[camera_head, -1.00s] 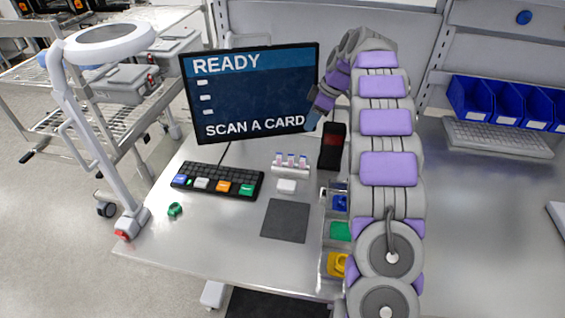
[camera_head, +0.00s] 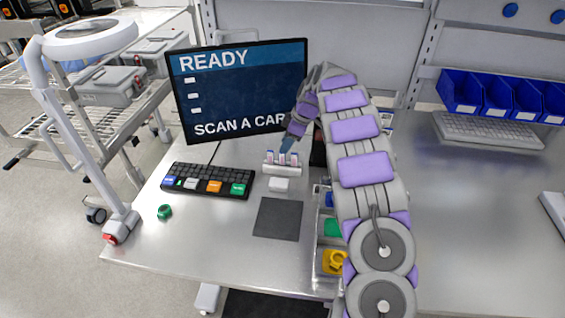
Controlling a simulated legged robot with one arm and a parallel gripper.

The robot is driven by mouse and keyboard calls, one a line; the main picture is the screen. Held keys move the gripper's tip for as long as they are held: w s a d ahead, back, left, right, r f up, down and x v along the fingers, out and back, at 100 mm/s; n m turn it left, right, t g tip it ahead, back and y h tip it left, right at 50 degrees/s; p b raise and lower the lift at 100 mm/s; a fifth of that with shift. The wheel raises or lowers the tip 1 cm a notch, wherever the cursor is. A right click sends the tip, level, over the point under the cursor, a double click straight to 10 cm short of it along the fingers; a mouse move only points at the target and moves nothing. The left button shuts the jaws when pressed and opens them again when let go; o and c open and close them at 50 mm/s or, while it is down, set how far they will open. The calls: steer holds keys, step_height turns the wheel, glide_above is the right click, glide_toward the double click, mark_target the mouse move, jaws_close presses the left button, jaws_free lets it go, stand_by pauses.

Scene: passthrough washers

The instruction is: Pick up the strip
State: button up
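Several small white strips with coloured tops (camera_head: 282,159) stand upright in a white holder (camera_head: 283,170) on the table, in front of the monitor. My gripper (camera_head: 287,146) hangs just above and behind the strips, its blue-grey tip pointing down toward them. It is too small in view to tell whether its fingers are open or shut, or whether they touch a strip. My arm hides part of the table to the right of the holder.
A monitor (camera_head: 240,85) reading "READY" stands behind. A keyboard (camera_head: 208,181), a green ring (camera_head: 164,211), a dark mat (camera_head: 278,219) and a small white block (camera_head: 279,184) lie nearby. Coloured bins, one holding a yellow piece (camera_head: 334,262), stand beside my arm.

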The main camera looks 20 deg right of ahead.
mark_target(282, 161)
steer(key=x, duration=0.2)
steer(key=b+x, duration=0.1)
steer(key=x, duration=0.1)
steer(key=shift+s+d+f, duration=0.1)
steer(key=shift+d+f, duration=0.1)
steer(key=shift+f, duration=0.05)
steer(key=shift+a+f, duration=0.2)
steer(key=shift+f, duration=0.2)
steer(key=shift+r, duration=0.1)
steer(key=shift+c, duration=0.2)
jaws_close()
